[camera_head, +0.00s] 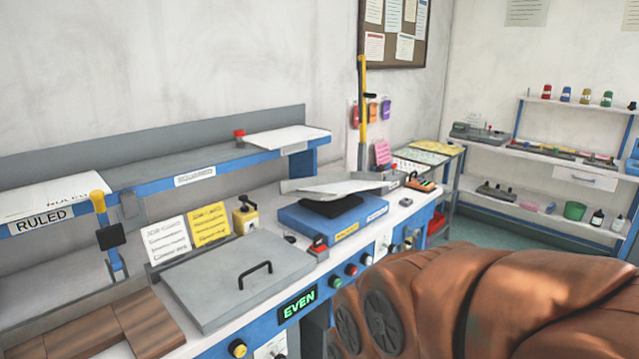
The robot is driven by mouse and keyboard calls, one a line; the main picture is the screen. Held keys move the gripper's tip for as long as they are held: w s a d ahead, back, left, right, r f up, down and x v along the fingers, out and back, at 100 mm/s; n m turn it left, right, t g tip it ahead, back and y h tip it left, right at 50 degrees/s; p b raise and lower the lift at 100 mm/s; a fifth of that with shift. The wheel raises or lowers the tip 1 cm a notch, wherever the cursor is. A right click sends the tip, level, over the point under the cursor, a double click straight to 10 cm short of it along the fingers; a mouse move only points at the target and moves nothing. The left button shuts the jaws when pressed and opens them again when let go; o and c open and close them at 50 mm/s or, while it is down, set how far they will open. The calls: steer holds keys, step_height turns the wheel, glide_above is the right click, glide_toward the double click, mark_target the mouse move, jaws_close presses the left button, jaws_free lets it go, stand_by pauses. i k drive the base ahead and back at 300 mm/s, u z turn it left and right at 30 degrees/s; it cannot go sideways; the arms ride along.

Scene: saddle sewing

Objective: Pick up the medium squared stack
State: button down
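No thing in view is clearly marked as the medium squared stack. A thin white stack or sheet (287,137) lies flat at the right end of the raised blue-edged shelf (185,164). Another white stack (60,194) lies at the shelf's left end, above a label reading RULED. A small label (195,176) at the middle of the shelf edge is too small to read surely, and the shelf behind it looks bare. My gripper is not in view.
A grey lidded plate with a black handle (240,278) sits on the bench, right of brown blocks (105,328). Job cards (190,232) stand behind it. A large brown form fills the lower right.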

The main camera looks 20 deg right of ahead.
mark_target(342, 188)
steer(key=z, duration=2)
steer(key=i, duration=1.75)
steer(key=u, duration=3.35)
